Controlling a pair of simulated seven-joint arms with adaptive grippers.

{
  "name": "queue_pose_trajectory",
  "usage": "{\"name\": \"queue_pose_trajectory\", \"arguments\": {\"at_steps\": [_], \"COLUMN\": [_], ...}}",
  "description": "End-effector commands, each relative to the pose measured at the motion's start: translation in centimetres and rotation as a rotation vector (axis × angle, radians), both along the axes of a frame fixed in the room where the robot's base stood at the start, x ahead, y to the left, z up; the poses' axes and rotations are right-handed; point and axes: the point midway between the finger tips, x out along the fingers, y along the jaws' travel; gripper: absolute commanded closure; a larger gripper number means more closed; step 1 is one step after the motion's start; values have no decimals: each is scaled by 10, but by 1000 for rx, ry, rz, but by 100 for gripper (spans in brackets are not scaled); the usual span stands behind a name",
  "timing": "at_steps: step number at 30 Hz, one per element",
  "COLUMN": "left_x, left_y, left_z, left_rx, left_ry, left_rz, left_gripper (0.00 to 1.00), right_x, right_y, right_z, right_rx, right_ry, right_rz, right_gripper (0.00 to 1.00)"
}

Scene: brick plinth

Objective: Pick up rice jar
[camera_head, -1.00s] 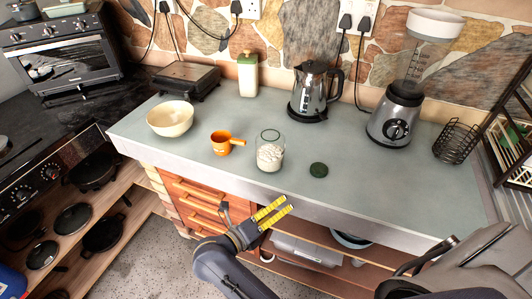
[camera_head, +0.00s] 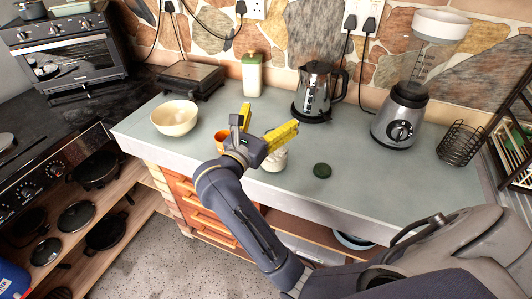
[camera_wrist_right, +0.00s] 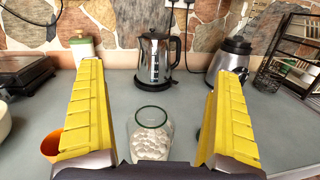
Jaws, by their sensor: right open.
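The rice jar is a clear glass jar with a dark green rim and white contents. It stands upright on the counter, mostly hidden behind my right gripper in the head view (camera_head: 276,161). In the right wrist view the jar (camera_wrist_right: 150,143) shows low in the middle, between the two fingers. My right gripper (camera_head: 270,118) is open, its yellow fingers spread wide above the counter; it also shows in the wrist view (camera_wrist_right: 156,70). No contact with the jar can be seen. My left gripper is not in view.
An orange cup (camera_head: 220,137) is close to the left of the gripper, partly hidden. A dark green lid (camera_head: 322,170) lies to the right. A cream bowl (camera_head: 175,118), kettle (camera_head: 315,92) and blender (camera_head: 399,118) stand around. The counter (camera_head: 390,185) at front right is clear.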

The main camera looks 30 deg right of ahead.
Motion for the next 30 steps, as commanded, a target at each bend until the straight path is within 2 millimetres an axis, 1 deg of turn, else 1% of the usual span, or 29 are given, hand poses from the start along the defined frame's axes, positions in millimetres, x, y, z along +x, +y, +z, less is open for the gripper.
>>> {"name": "queue_pose_trajectory", "arguments": {"at_steps": [1, 5, 6, 9, 12, 15, 18, 20, 30], "left_x": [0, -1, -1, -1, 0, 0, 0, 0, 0], "left_y": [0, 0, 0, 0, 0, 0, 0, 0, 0], "left_z": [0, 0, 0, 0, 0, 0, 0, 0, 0], "left_rx": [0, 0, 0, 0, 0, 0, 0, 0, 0], "left_ry": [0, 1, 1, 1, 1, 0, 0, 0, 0], "left_rz": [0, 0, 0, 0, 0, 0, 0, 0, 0], "left_gripper": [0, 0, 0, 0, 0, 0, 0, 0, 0], "right_x": [-1, -2, -3, -6, -10, -14, -14, -13, 3], "right_y": [-7, -8, -7, -3, 2, 8, 8, 6, -15], "right_z": [5, -33, -46, -75, -100, -119, -129, -133, -143], "right_rx": [41, 159, 190, 257, 318, 366, 387, 391, 389], "right_ry": [-37, 43, 76, 153, 222, 276, 303, 309, 310], "right_rz": [10, 35, 42, 58, 74, 89, 97, 99, 98], "right_gripper": [0, 0, 0, 0, 0, 0, 0, 0, 0]}}
